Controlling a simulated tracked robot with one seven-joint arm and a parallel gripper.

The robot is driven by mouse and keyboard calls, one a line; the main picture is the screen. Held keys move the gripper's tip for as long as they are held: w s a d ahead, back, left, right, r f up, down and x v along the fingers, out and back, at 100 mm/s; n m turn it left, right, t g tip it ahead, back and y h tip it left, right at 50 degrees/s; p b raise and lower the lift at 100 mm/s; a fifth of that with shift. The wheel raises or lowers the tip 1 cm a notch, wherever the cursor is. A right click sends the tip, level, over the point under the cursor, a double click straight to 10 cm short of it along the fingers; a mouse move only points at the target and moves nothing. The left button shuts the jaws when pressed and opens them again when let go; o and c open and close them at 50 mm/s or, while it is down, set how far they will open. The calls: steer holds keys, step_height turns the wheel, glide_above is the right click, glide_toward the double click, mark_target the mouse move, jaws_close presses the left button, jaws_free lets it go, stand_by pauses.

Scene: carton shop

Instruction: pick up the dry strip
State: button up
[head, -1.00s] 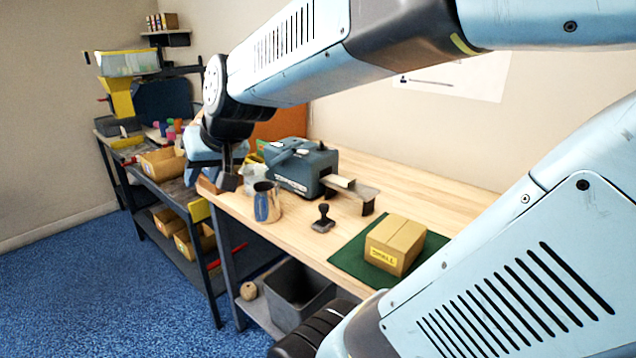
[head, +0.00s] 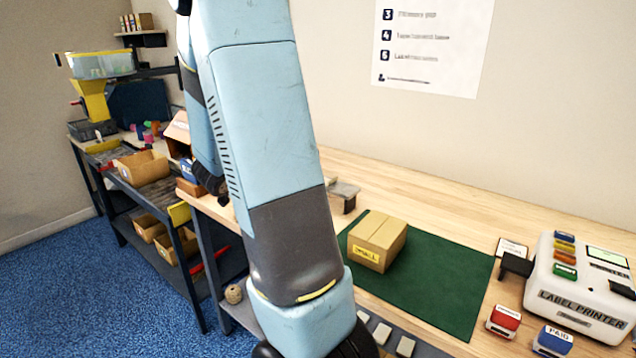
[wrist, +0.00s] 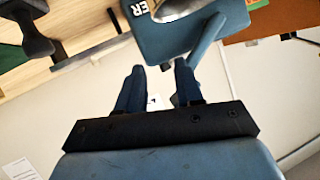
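I cannot clearly make out a dry strip in either view. In the head view, a grey metal outlet shelf (head: 344,192) shows just right of my arm, and the arm hides the blue-grey dispenser behind it. The wrist view shows a blue-grey machine body (wrist: 190,38) with the letters "ER", upside down and beyond the fingertips. My gripper (wrist: 160,72) has its two dark fingers apart, with nothing visible held between them. In the head view its fingers are hidden behind my arm.
A carton (head: 378,242) marked SMALL stands on a green mat (head: 435,285). A label printer (head: 575,305) is at right, with a red stamp (head: 503,321) and a blue stamp (head: 553,340) before it. Shelving with cardboard bins (head: 143,167) stands at left. The mat's right part is clear.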

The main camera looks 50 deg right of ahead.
steer(key=s+d+f+m+g+h, duration=0.3)
steer(key=s+d+f+g, duration=0.15)
steer(key=s+g, duration=0.2)
glide_toward(327, 180)
steer(key=shift+h, duration=0.3)
steer(key=s+d, duration=0.1)
steer(key=d, duration=0.1)
steer(key=s+d, duration=0.1)
steer(key=d, duration=0.1)
steer(key=s+d, duration=0.1)
steer(key=d, duration=0.1)
steer(key=shift+s+d+f, duration=0.2)
steer(key=shift+s+d, duration=0.05)
steer(key=shift+s, duration=0.05)
steer(key=shift+c, duration=0.5)
jaws_close()
